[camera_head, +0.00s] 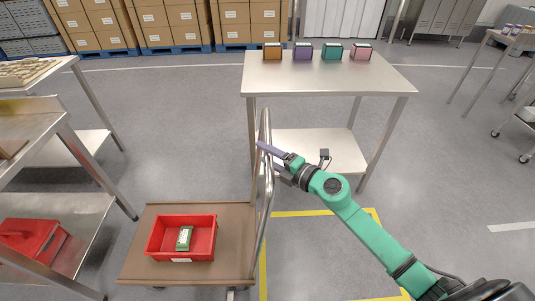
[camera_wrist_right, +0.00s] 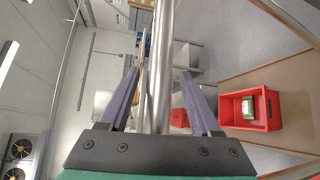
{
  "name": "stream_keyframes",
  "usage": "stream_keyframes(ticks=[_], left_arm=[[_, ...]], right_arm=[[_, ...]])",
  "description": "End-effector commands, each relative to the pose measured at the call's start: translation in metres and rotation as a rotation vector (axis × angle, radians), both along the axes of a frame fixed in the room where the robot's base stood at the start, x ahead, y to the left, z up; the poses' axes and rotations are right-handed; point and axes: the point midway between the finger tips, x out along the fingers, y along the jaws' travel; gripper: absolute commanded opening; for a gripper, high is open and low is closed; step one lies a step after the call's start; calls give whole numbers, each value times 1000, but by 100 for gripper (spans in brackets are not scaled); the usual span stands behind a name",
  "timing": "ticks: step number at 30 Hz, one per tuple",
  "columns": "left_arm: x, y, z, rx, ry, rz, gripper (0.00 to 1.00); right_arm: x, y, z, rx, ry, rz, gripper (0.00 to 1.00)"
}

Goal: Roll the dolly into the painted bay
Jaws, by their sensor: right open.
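The dolly (camera_head: 237,240) is a flat brown platform at the lower left of the head view, with an upright metal handle (camera_head: 267,190) at its right end. A red bin (camera_head: 157,240) holding a green-and-white box (camera_head: 184,238) sits on it. The painted bay (camera_head: 305,213) is a yellow floor outline just right of the dolly, partly hidden by my right arm. My right gripper (camera_head: 265,154) is open at the handle. In the right wrist view, the handle's bar (camera_wrist_right: 159,60) passes between its two spread fingers. My left gripper is not in view.
A steel table (camera_head: 320,80) with several small colored boxes stands behind the bay, its front legs near the handle. A workbench (camera_head: 60,190) with a red box on its shelf stands left of the dolly. Open grey floor lies right of the bay.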

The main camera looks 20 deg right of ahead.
Motion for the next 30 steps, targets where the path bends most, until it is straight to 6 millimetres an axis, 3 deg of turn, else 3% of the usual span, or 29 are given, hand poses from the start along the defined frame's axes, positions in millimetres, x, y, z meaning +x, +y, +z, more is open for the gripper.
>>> stream_keyframes(ticks=[1,6,30], left_arm=[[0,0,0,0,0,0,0],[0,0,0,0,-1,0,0],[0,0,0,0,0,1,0]], right_arm=[[0,0,0,0,0,0,64],[0,0,0,0,0,0,0],[-1,-1,0,-1,0,0,0]])
